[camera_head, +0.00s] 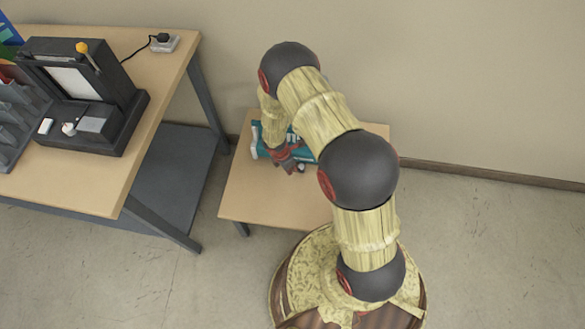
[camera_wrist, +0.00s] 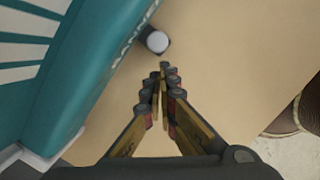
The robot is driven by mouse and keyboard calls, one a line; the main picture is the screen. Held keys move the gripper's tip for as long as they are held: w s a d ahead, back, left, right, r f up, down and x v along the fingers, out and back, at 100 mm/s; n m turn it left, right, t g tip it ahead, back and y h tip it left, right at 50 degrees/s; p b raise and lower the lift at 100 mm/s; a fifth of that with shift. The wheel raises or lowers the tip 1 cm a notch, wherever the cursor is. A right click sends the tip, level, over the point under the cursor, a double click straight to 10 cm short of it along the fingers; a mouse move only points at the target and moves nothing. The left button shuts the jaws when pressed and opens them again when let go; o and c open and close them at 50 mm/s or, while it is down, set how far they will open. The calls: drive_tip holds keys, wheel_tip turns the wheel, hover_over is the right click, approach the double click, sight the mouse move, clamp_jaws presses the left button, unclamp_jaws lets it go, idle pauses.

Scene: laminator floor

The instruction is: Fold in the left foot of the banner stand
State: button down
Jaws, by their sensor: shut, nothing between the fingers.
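The banner stand (camera_head: 268,150) is a teal case with white markings, lying on the small wooden table; my arm hides part of it. In the wrist view the teal case (camera_wrist: 88,60) fills the left side, with a pale end cap (camera_wrist: 40,160) at the lower left. A short dark piece with a round, light-grey end (camera_wrist: 157,41) sticks out from the case's edge over the table; it looks like a foot. My gripper (camera_wrist: 165,70) is shut and empty, its tips just below that grey end in the picture. In the head view my gripper (camera_head: 297,168) is beside the case's near side.
The small table (camera_head: 245,195) has bare wood in front of and right of the case. A larger bench (camera_head: 150,90) at the left bears a black machine (camera_head: 85,95) with a yellow-knobbed lever. A wall stands behind. The floor at right is clear.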

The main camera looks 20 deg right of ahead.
drive_tip(key=a, duration=0.3)
drive_tip(key=shift+s+a+r+p, duration=0.1)
drive_tip(key=shift+s+r+p, duration=0.2)
drive_tip(key=shift+r, duration=0.1)
drive_tip(key=p+v, duration=0.4)
drive_tip(key=v, duration=0.5)
drive_tip(key=shift+r, duration=0.35)
drive_tip(key=shift+s, duration=0.1)
